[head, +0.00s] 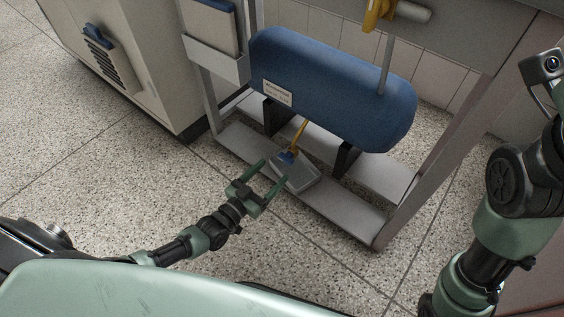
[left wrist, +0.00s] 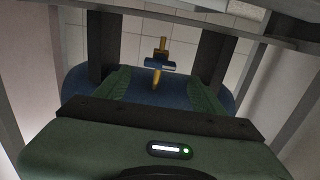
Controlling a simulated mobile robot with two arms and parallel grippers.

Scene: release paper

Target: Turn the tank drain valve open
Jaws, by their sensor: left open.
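The blue cylindrical tank (head: 335,85) lies on its side on black supports in a grey metal frame. A thin yellow drain pipe (head: 299,133) comes down from its underside. The drain valve has a small blue handle (head: 287,157), low over a grey tray. My left gripper (head: 273,172) is open and empty, just in front of the valve. In the wrist view its two green fingers stand to either side of the valve, with clear gaps. My right gripper is out of view.
The grey tray (head: 305,179) sits on the frame's lower shelf (head: 352,213). A frame post (head: 425,180) stands at right. A beige cabinet (head: 150,60) stands at left. A yellow fitting (head: 375,14) is above the tank. The speckled floor in front is clear.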

